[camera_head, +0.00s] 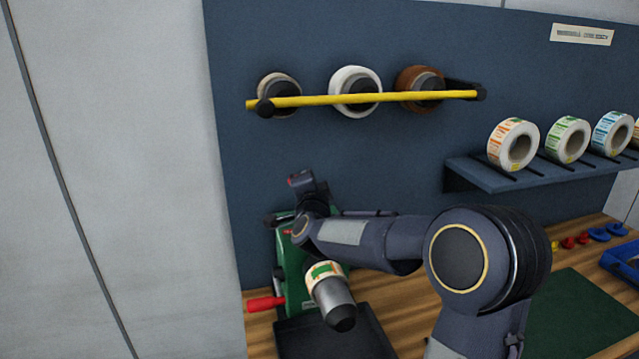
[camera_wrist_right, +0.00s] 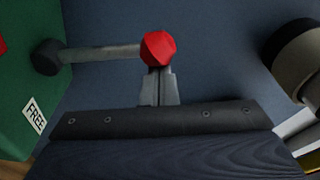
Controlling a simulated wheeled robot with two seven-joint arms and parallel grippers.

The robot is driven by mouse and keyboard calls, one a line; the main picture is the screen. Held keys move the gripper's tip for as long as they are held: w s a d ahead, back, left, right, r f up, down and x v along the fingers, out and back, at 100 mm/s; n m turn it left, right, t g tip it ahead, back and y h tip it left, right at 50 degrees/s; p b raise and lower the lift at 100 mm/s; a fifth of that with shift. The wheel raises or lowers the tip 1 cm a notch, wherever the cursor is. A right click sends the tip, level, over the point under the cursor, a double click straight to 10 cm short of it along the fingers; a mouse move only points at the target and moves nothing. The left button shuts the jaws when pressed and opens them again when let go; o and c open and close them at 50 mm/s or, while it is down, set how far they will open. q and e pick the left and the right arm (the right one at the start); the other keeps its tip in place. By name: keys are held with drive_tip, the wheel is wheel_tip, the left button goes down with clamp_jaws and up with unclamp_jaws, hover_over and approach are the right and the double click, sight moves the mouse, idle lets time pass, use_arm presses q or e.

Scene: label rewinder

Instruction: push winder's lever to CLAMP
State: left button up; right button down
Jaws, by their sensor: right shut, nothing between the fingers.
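The green winder (camera_head: 291,272) stands at the left end of the bench, partly hidden behind my right arm. In the right wrist view its lever (camera_wrist_right: 100,53) is a grey bar from a black pivot to a red knob (camera_wrist_right: 159,48). A white FREE label (camera_wrist_right: 34,115) is on the green panel (camera_wrist_right: 22,75) below the pivot. My right gripper (camera_wrist_right: 158,76) is shut and empty, its fingertips at the red knob's lower edge; I cannot tell whether they touch. In the head view, the fingers are hidden. My left gripper is out of view.
A label roll (camera_head: 321,273) sits on the winder above a black tray (camera_head: 350,345). A red handle (camera_head: 265,304) sticks out left. A yellow bar (camera_head: 370,97) crosses rolls on the wall panel. Label rolls (camera_head: 514,144) line a shelf at right. A green mat (camera_head: 575,315) lies below.

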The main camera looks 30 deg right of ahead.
drive_tip(key=shift+w+a+f+n+b, duration=0.15)
drive_tip(key=shift+a+n+b, duration=0.1)
drive_tip(key=shift+a+n, duration=0.25)
drive_tip(key=shift+w+a+f+n+b, duration=0.2)
drive_tip(key=shift+a+n+b, duration=0.1)
drive_tip(key=shift+a, duration=0.25)
drive_tip(key=shift+w+a+f+n+b, duration=0.1)
drive_tip(key=shift+w+a+n+b, duration=0.1)
drive_tip(key=shift+a+n, duration=0.3)
drive_tip(key=shift+a, duration=0.1)
drive_tip(key=shift+d+r, duration=0.35)
drive_tip(key=s+a+b, duration=0.1)
drive_tip(key=s, duration=0.8)
drive_tip(key=shift+s+a+r+b, duration=0.25)
drive_tip(key=shift+a+r+b, duration=0.05)
drive_tip(key=shift+r+b, duration=0.1)
